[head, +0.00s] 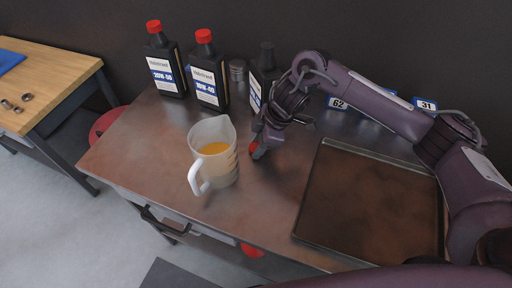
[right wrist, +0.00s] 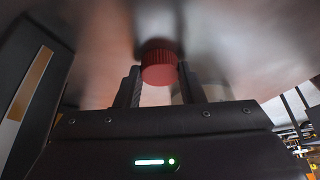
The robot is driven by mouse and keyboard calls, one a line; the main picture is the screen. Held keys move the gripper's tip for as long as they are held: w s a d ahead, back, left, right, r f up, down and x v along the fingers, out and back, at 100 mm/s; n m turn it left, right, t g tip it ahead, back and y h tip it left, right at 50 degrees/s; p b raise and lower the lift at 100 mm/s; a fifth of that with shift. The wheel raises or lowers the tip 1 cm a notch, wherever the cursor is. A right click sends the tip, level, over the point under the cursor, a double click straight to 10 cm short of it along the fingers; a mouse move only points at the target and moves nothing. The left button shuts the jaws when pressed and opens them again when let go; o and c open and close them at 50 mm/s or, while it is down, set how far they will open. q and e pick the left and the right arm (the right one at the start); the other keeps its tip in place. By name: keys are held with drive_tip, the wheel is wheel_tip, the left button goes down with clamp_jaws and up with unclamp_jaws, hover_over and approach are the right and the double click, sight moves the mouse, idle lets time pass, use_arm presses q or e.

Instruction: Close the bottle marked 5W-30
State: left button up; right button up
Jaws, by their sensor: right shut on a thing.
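My right gripper (head: 258,147) is low over the workbench and shut on a red cap (head: 253,146). In the right wrist view the cap (right wrist: 160,66) sits between the two fingertips of the gripper (right wrist: 160,80). A black bottle with no cap on its neck (head: 266,56) stands behind the gripper. My arm hides part of it and I cannot read its label. Two more black bottles stand to its left with red caps on, one marked 20W-50 (head: 163,68) and one marked 10W-40 (head: 206,80). My left gripper is out of view.
A clear jug with amber liquid (head: 222,166) stands left of my gripper. A shallow metal tray (head: 320,190) lies on the right of the workbench (head: 150,150). A grey can (head: 238,76) stands between bottles. Numbered tags (head: 338,103) are at the back.

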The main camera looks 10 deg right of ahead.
drive_tip(key=shift+r, duration=0.5)
use_arm(q)
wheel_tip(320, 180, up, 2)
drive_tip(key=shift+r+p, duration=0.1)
drive_tip(key=shift+p, duration=1)
use_arm(e)
wheel_tip(320, 180, up, 19)
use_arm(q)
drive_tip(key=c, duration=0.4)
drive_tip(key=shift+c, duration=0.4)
use_arm(e)
drive_tip(key=s+d+f+m+t+h, duration=0.3)
drive_tip(key=d+f+m, duration=0.3)
drive_tip(key=m, duration=1)
drive_tip(key=shift+s+d+t+h, duration=0.4)
drive_tip(key=shift+s+d+h, duration=0.35)
drive_tip(key=shift+d, duration=0.35)
